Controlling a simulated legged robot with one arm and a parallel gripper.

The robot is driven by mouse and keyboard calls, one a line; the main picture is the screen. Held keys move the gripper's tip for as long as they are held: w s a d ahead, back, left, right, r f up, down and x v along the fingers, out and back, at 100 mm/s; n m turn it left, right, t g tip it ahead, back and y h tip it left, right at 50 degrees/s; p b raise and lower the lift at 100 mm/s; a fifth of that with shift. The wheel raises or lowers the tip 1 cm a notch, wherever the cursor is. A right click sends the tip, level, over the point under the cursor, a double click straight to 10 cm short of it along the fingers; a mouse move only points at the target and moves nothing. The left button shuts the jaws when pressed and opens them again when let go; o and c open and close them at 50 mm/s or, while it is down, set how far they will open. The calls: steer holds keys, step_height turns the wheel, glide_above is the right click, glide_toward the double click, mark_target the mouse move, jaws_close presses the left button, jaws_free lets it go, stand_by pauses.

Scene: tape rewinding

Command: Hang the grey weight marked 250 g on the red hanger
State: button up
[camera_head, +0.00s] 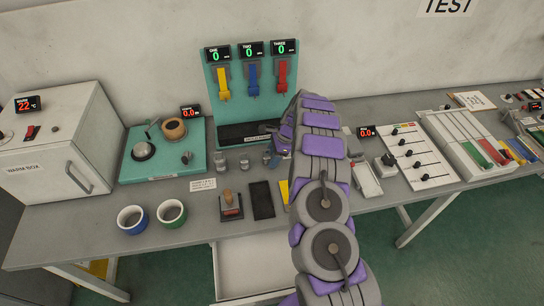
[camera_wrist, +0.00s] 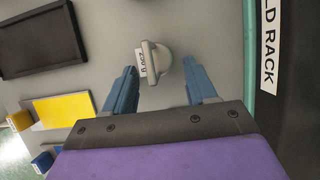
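The grey weight marked 250 g (camera_wrist: 162,58) stands on the table in the wrist view, its white label turned sideways. My gripper (camera_wrist: 159,68) is open, with one blue finger on each side of the weight and a gap to both. Nothing is held. In the head view, the red hanger (camera_head: 282,77) hangs at the right of the teal rack (camera_head: 222,112), under the display marked THREE. I cannot tell which of the small grey weights beside my arm is the 250 g one.
The blue hanger (camera_head: 253,80) and yellow hanger (camera_head: 223,82) are left of the red one. The rack's dark base (camera_wrist: 296,120) lies close on the right in the wrist view. A dark pad (camera_head: 262,200), a stamp (camera_head: 231,206) and two mugs (camera_head: 133,219) are on the table in front.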

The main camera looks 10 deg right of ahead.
steer(key=shift+r, duration=0.4)
steer(key=p+v, duration=0.1)
steer(key=v, duration=0.9)
steer(key=s+a+r+n+g+h, duration=0.1)
steer(key=s+a+r+n, duration=0.35)
steer(key=s+r, duration=0.55)
steer(key=s+a+r+n, duration=0.4)
steer(key=s+r+n, duration=0.1)
steer(key=s+r, duration=0.5)
steer(key=s+d+n+h, duration=0.2)
steer(key=s+n, duration=0.2)
steer(key=s, duration=1.1)
steer(key=s+d+r+n+h, duration=0.1)
steer(key=s+n, duration=0.3)
steer(key=s, duration=1.2)
steer(key=shift+d+r+g+h, duration=0.3)
steer(key=shift+d+g+h, duration=0.1)
steer(key=shift+d, duration=0.2)
steer(key=shift+s+n, duration=0.1)
steer(key=shift+n, duration=0.15)
